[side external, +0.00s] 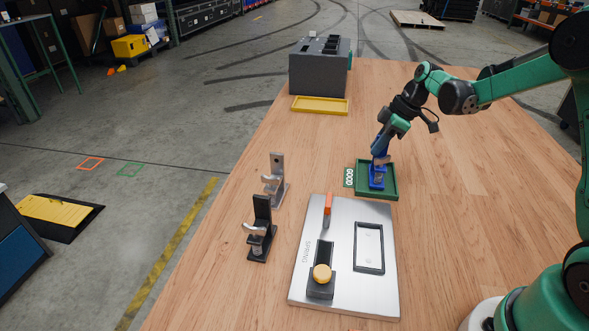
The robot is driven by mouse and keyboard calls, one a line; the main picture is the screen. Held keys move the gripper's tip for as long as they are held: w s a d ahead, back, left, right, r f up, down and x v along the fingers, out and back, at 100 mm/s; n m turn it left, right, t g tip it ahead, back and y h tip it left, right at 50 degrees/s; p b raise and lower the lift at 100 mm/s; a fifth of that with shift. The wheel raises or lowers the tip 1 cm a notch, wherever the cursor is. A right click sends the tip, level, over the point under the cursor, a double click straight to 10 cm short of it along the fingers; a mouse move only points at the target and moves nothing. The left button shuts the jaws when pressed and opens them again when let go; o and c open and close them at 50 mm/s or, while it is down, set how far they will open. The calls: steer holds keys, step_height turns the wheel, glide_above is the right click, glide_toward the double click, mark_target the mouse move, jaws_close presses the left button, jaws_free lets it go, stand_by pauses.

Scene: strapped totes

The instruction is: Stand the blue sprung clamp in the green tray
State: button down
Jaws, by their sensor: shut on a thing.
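The blue sprung clamp (377,181) is upright in the green tray (391,190), over the left part of its floor. Whether its base touches the tray floor I cannot tell for certain. My gripper (382,155) comes down from the upper right and is shut on the top part of the clamp. The fingertips partly cover the clamp. A label reading GOOD (348,178) lies at the tray's left side.
A steel plate (345,290) with an orange-handled lever, a yellow knob and a framed recess lies in front. A grey clamp (278,190) and a black clamp (262,235) stand to the left. A yellow tray (320,105) and grey box (310,75) are behind.

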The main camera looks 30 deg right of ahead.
steer(key=shift+c, duration=2.1)
jaws_free()
steer(key=shift+r, duration=4.55)
steer(key=s+a+f+m+t+h, duration=0.1)
steer(key=s+a+m+t+h, duration=0.2)
steer(key=s+a+m, duration=0.6)
steer(key=s+a, duration=0.3)
steer(key=a, duration=0.1)
steer(key=shift+s+a+f+t, duration=0.15)
steer(key=shift+s+f+t, duration=0.1)
steer(key=shift+t, duration=0.15)
